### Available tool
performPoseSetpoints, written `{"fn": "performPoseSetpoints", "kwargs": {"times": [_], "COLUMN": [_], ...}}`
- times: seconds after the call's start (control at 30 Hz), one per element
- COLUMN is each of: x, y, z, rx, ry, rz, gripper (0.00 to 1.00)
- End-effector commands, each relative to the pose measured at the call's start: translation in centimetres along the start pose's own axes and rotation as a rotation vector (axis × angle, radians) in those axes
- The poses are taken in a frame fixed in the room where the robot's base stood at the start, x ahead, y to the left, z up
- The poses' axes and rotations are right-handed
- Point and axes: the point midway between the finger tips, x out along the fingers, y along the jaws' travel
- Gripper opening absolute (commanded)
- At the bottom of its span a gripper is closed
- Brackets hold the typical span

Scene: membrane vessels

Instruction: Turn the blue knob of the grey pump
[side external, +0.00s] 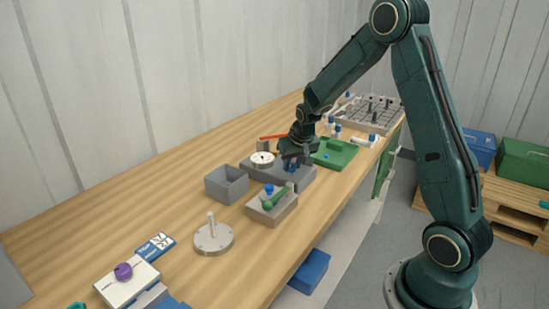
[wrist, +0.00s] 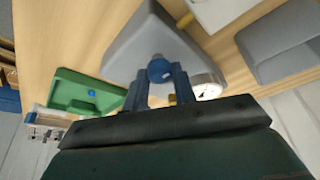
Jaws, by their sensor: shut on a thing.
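The grey pump (side external: 259,173) is a low grey block on the wooden bench, with a round white gauge (side external: 262,159) on it. In the wrist view the pump body (wrist: 140,42) lies beyond my fingers, and its gauge (wrist: 207,86) shows at the right. The blue knob (wrist: 159,69) sits between my two fingertips. My gripper (side external: 291,165) reaches down to the right part of the pump, and in the wrist view my gripper (wrist: 157,76) is shut on the knob. In the side view the knob is mostly hidden by my fingers.
A green tray (side external: 335,153) lies just behind the pump. A grey open box (side external: 227,184) and a grey block with a green-handled part (side external: 271,205) stand in front. A round metal base with a post (side external: 213,237) is nearer. Bare bench lies along the left.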

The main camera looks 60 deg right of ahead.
Motion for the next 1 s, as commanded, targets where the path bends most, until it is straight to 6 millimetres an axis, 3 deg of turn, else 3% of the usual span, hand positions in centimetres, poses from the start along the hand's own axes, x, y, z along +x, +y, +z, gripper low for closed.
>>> {"fn": "performPoseSetpoints", "kwargs": {"times": [0.23, 0.27, 0.33, 0.37, 0.77, 1.0], "x": [-0.1, -0.1, 0.0, 0.0, -0.2, -1.7], "y": [-0.1, -0.1, -0.1, -0.1, 0.0, 0.0], "z": [-0.1, -0.1, -0.1, -0.1, 0.0, -0.1], "rx": [-0.001, -0.001, -0.001, -0.001, 0.001, 0.001], "ry": [0.002, 0.002, 0.002, 0.002, 0.001, 0.002], "rz": [-0.001, -0.001, -0.001, -0.001, 0.000, 0.000], "gripper": [0.04, 0.33, 0.46, 0.49, 0.49, 0.49]}}
